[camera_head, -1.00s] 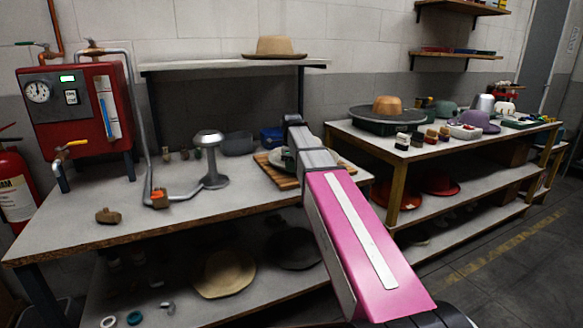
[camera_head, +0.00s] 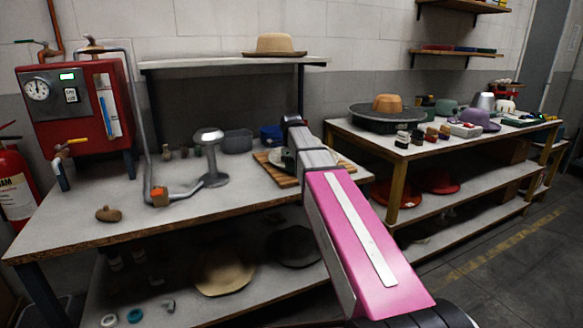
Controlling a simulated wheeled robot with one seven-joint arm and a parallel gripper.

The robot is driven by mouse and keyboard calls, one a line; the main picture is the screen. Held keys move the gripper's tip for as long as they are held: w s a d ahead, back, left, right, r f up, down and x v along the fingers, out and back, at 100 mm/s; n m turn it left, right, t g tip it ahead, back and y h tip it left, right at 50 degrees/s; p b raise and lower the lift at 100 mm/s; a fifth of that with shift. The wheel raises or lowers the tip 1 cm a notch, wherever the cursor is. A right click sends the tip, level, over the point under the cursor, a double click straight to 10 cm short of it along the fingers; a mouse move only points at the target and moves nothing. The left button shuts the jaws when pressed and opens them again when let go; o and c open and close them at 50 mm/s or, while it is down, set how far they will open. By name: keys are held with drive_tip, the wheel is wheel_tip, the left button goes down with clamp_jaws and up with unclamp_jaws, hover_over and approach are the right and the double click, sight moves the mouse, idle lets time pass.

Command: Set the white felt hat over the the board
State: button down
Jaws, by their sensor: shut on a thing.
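The slatted wooden board (camera_head: 277,176) lies on the near workbench. A white rounded thing, which looks like the white felt hat (camera_head: 287,157), shows at the board, partly hidden behind my wrist. I cannot tell whether it rests on the board or is held just above it. My gripper (camera_head: 290,145) is at the hat, over the board's far part. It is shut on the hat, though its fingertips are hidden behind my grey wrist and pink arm.
A metal stand (camera_head: 211,155) and a red steam boiler (camera_head: 78,115) with pipes are left of the board. A tan hat (camera_head: 275,44) sits on the raised shelf behind. The right table (camera_head: 440,150) holds several hats and small blocks. The bench's left front is mostly clear.

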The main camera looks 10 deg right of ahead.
drive_tip(key=c, duration=1.1)
unclamp_jaws()
wheel_tip(320, 180, up, 11)
drive_tip(key=shift+f, duration=0.15)
